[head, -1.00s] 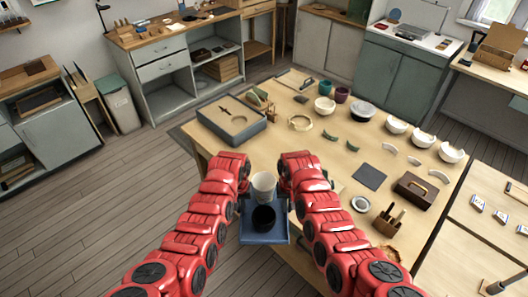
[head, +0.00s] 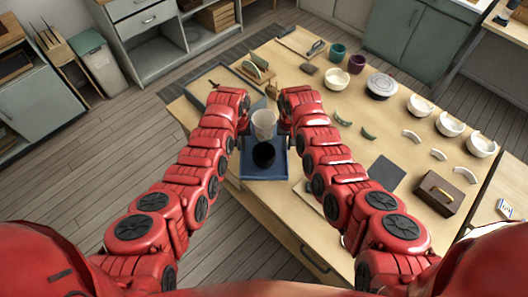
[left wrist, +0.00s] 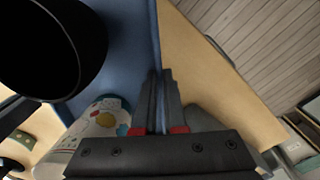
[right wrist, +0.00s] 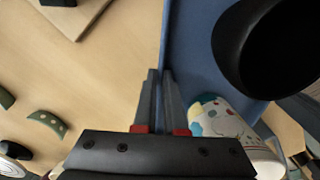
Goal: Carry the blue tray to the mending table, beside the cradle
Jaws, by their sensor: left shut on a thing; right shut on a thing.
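The blue tray (head: 263,170) is level between my two grippers, over the near edge of the mending table (head: 262,212). I cannot tell whether it touches the top. It carries a black cup (head: 264,156) and a pale cup (head: 263,122) with coloured spots. My left gripper (left wrist: 158,85) is shut on one tray wall; my right gripper (right wrist: 161,85) is shut on the opposite wall. A wooden stand with a green piece (head: 257,69), possibly the cradle, stands beyond the grippers. A grey-blue box (head: 205,80) beside it is partly hidden by my left arm.

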